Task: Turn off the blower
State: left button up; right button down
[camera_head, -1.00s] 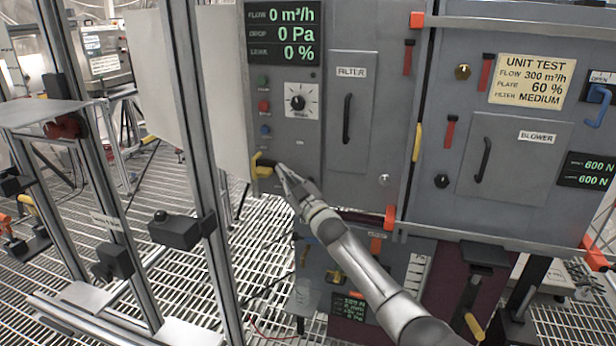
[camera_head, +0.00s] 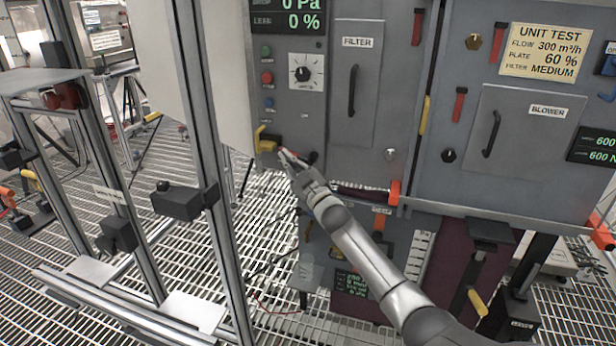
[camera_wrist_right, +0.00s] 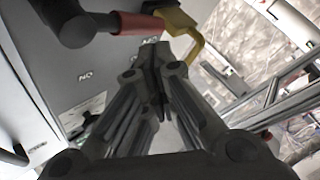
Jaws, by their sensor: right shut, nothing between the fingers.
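A blower door (camera_head: 518,140) with a black handle is on the right cabinet. A yellow handle (camera_head: 266,141) sits low on the left panel; a bent yellow bar (camera_wrist_right: 186,30) and a red sleeve (camera_wrist_right: 138,22) show in the wrist view. My right gripper (camera_head: 284,154) (camera_wrist_right: 158,52) is shut and empty beside the yellow handle; contact cannot be told. My left gripper is out of view.
Metal posts (camera_head: 205,150) and a pale panel (camera_head: 218,80) stand left of the cabinet. An orange corner piece (camera_head: 394,193) and a lower unit (camera_head: 365,255) are near my right arm. Open grating (camera_head: 270,215) lies below.

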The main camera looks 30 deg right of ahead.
jog(key=v, duration=0.9)
jog(key=shift+s, duration=0.15)
